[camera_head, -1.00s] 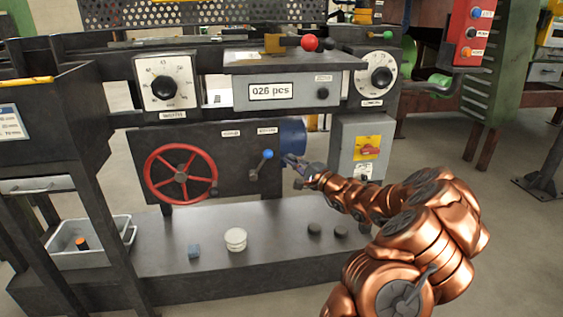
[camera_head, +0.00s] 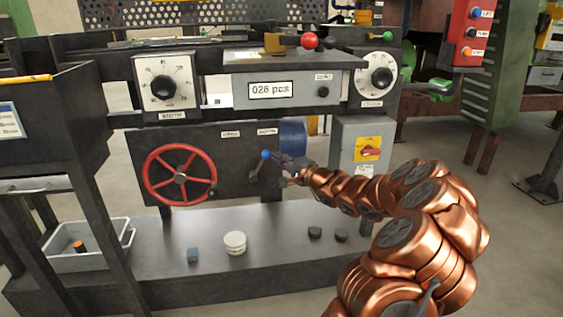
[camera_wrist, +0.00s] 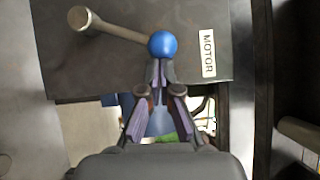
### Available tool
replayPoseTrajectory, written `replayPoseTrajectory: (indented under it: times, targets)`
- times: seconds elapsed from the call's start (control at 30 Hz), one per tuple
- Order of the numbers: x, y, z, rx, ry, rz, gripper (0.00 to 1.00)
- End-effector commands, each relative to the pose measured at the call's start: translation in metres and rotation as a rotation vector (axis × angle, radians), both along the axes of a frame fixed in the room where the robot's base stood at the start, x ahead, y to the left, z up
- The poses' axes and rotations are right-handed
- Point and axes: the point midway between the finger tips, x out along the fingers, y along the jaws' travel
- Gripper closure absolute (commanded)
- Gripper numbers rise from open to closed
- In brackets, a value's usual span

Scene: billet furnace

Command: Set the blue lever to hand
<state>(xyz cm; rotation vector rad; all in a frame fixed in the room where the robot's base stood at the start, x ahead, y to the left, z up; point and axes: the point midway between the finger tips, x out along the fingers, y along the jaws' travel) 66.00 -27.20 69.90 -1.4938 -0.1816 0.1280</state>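The blue lever has a blue ball knob (camera_head: 266,154) on a metal arm, on the dark front panel. The arm leans up and right from its pivot in the head view, towards the right-hand label (camera_head: 267,131). In the wrist view the knob (camera_wrist: 162,44) sits beside a label reading MOTOR (camera_wrist: 208,54). My gripper (camera_head: 277,158) is at the right of the knob. In the wrist view its fingertips (camera_wrist: 159,72) are together, right at the knob's edge, with nothing seen between them. Whether they touch the knob is unclear.
A red handwheel (camera_head: 180,175) is left of the lever. A blue cylinder (camera_head: 292,135) and a box with a red switch (camera_head: 367,149) are to the right. Below, a shelf (camera_head: 280,225) holds a blue block, white discs and dark pucks. A counter box (camera_head: 285,88) hangs above.

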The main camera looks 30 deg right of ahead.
Motion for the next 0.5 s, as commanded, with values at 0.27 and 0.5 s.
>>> replayPoseTrajectory:
  times: [0.27,0.5]
  targets:
    - [0.0017,0.0046,0.005,-0.133,0.053,-0.005,1.0]
    - [0.0018,0.0045,0.0065,-0.147,0.058,-0.006,1.0]
